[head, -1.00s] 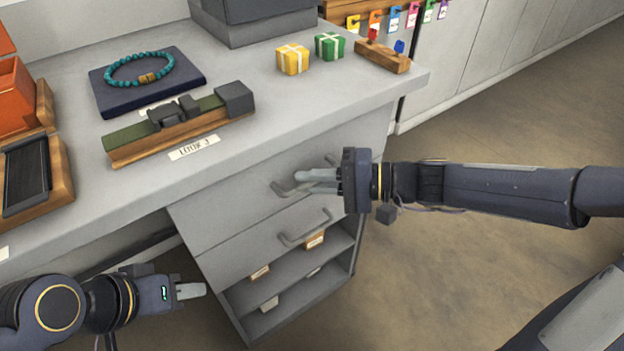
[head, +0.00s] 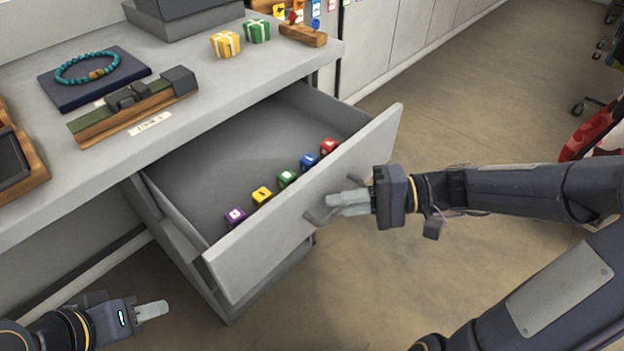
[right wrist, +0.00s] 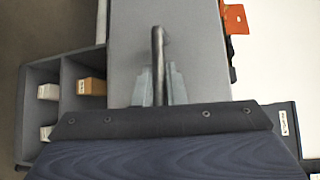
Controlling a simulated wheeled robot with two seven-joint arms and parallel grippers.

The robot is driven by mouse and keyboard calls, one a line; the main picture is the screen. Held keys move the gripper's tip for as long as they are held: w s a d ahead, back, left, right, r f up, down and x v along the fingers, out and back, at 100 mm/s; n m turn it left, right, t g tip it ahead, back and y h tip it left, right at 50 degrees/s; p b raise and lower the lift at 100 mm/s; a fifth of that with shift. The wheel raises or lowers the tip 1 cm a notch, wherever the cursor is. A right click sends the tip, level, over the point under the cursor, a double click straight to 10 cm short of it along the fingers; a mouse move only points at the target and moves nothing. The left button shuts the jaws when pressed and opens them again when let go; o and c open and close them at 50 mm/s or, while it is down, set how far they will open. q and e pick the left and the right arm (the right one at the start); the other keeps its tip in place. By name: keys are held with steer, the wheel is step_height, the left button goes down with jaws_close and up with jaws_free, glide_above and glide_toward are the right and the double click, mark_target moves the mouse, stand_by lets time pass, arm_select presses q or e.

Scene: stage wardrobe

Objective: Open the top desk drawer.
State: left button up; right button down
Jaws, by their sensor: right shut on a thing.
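The top desk drawer (head: 300,215) is pulled well out of the grey desk (head: 215,95) in the head view. Several coloured cubes lie in a row inside it along its front, among them a purple cube (head: 236,216) and a red cube (head: 328,147). My right gripper (head: 335,204) is shut on the drawer handle (head: 318,214). The handle also shows between its fingers in the right wrist view (right wrist: 158,55). My left gripper (head: 152,310) is at the lower left, apart from the desk; its finger gap does not show clearly.
On the desktop lie a dark blue pad (head: 70,95) with a turquoise bracelet, a green-and-wood holder (head: 130,107), a yellow gift box (head: 225,44) and a green gift box (head: 257,30). Open floor (head: 480,125) lies to the right. A red object (head: 590,135) is at the far right.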

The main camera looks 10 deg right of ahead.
steer(key=s+d+p, duration=0.1)
steer(key=s+d, duration=0.3)
steer(key=s, duration=0.2)
steer(key=shift+d, duration=0.25)
steer(key=shift+s, duration=0.1)
steer(key=c, duration=1.5)
jaws_free()
steer(key=p+v, duration=0.1)
steer(key=v, duration=0.7)
steer(key=shift+f, duration=0.1)
